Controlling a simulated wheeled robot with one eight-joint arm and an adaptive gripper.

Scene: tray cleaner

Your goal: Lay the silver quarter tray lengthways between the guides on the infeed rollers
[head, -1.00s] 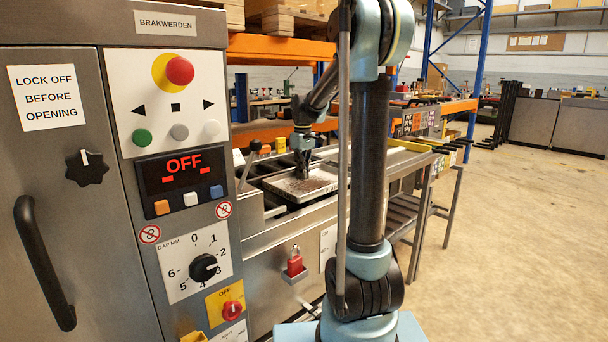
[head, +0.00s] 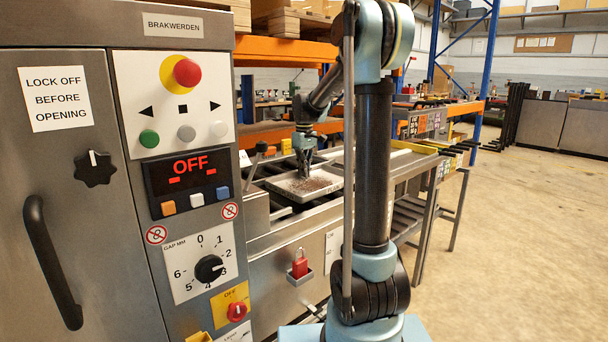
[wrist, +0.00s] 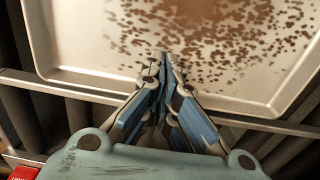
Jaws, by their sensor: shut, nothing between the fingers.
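The silver tray (head: 288,193), with brown crumbs scattered over its floor, lies on the infeed of the machine in the head view. In the wrist view the tray (wrist: 62,40) fills the upper part, its near rim running across the middle. My gripper (head: 304,172) is shut and empty, pointing down over the tray. In the wrist view the fingertips of my gripper (wrist: 165,58) meet just inside the near rim; whether they touch the tray is unclear. Dark rollers (wrist: 18,110) show beside and below the tray. A metal rail (wrist: 60,88) runs along its near side.
The machine's control panel (head: 180,100) stands at the left, its display reading OFF. A roller table (head: 415,205) extends to the right. Open floor (head: 530,230) lies further right.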

